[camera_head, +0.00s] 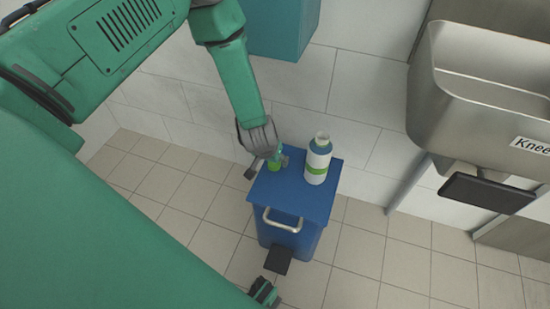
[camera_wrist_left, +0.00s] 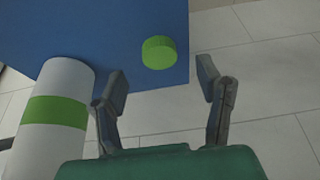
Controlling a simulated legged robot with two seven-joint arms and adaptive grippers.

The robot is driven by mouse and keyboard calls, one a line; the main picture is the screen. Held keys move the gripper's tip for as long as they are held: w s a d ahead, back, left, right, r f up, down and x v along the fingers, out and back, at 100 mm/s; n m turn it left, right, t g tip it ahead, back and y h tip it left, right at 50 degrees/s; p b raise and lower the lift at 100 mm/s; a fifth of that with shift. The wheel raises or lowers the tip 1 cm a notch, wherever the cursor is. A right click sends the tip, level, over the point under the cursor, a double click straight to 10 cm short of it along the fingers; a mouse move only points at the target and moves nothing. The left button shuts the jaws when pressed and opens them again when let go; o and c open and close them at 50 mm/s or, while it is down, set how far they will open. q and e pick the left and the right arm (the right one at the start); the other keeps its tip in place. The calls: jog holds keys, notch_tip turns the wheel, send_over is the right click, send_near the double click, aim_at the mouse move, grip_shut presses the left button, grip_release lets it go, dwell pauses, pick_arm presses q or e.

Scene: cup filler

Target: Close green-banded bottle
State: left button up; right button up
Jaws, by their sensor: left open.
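The green-banded bottle (camera_head: 318,160) stands upright on the blue bin lid, white with a blue shoulder and a green band. Its pale mouth shows with no cap on it. The bottle's side also shows in the left wrist view (camera_wrist_left: 55,110), left of my fingers. A small round green cap (camera_wrist_left: 158,52) lies on the lid, left of the bottle in the head view (camera_head: 274,165). My left gripper (camera_head: 268,164) is open over the cap. In the left wrist view my left gripper (camera_wrist_left: 162,78) has its fingers apart, the cap lying beyond the gap.
The blue bin (camera_head: 290,235) has a metal handle (camera_head: 282,221) and a black pedal (camera_head: 278,260). A metal sink (camera_head: 480,90) with a dark knee panel (camera_head: 487,193) is at the right. A teal box (camera_head: 284,28) hangs on the wall. Tiled floor is clear around the bin.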

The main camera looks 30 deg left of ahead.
aim_at(273, 164)
pick_arm(q)
jog(key=b+x, duration=0.1)
jog(key=x, duration=0.3)
jog(key=shift+a+f+b, duration=0.1)
jog(key=shift+f+b, duration=0.15)
jog(key=shift+b, duration=0.1)
jog(key=shift+r, duration=0.1)
jog(key=c, duration=0.8)
jog(key=shift+c, duration=0.2)
jog(key=shift+r, duration=0.1)
notch_tip(273, 164, up, 10)
jog(key=p, duration=0.4)
